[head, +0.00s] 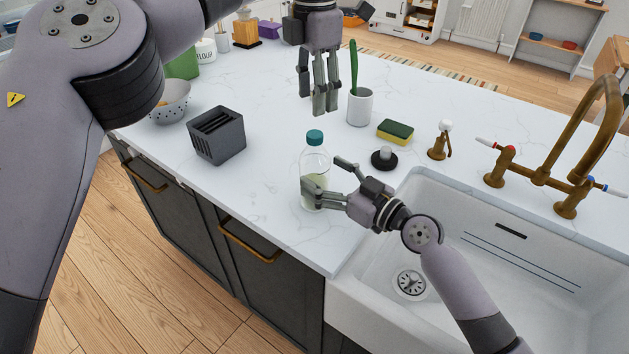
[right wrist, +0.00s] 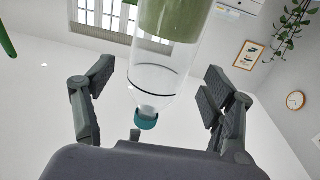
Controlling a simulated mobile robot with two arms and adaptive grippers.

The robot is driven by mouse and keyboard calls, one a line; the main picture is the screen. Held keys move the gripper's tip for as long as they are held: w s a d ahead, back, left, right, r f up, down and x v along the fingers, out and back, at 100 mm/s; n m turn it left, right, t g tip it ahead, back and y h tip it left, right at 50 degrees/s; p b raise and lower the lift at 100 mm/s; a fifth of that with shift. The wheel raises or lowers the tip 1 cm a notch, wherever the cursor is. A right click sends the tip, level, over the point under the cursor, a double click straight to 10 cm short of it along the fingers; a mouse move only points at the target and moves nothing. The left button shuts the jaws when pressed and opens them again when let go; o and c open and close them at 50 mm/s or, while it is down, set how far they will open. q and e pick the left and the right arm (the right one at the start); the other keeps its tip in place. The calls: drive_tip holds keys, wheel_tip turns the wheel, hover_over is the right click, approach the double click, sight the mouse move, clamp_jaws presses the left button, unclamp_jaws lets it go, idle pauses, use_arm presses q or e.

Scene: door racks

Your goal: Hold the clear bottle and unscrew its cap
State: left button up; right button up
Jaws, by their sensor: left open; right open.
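The clear bottle (head: 315,158) stands upright on the white counter, with a teal cap (head: 314,137) on top and pale green contents low down. In the right wrist view the bottle (right wrist: 160,75) appears upside down, its cap (right wrist: 145,119) toward the bottom of the picture. My right gripper (head: 325,180) is open, with its fingers on either side of the bottle's lower body; a gap shows beside the bottle in the wrist view (right wrist: 150,85). My left gripper (head: 322,112) is open, pointing down above and behind the cap, apart from it.
A dark slotted block (head: 217,135) stands left of the bottle. A white cup (head: 360,107) with a green brush, a sponge (head: 395,131) and a black round-based item (head: 384,160) are to the right. The sink (head: 480,260) and brass tap (head: 590,140) lie farther right.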

use_arm(q)
drive_tip(key=shift+s, duration=0.1)
use_arm(e)
drive_tip(key=shift+x, duration=1.1)
use_arm(q)
drive_tip(key=shift+w, duration=0.25)
use_arm(e)
drive_tip(key=shift+w+a+f, duration=0.1)
drive_tip(key=shift+w+a, duration=0.3)
drive_tip(key=shift+w, duration=0.05)
use_arm(q)
drive_tip(key=shift+s, duration=0.2)
use_arm(e)
drive_tip(key=shift+s, duration=0.15)
drive_tip(key=shift+c, duration=0.4)
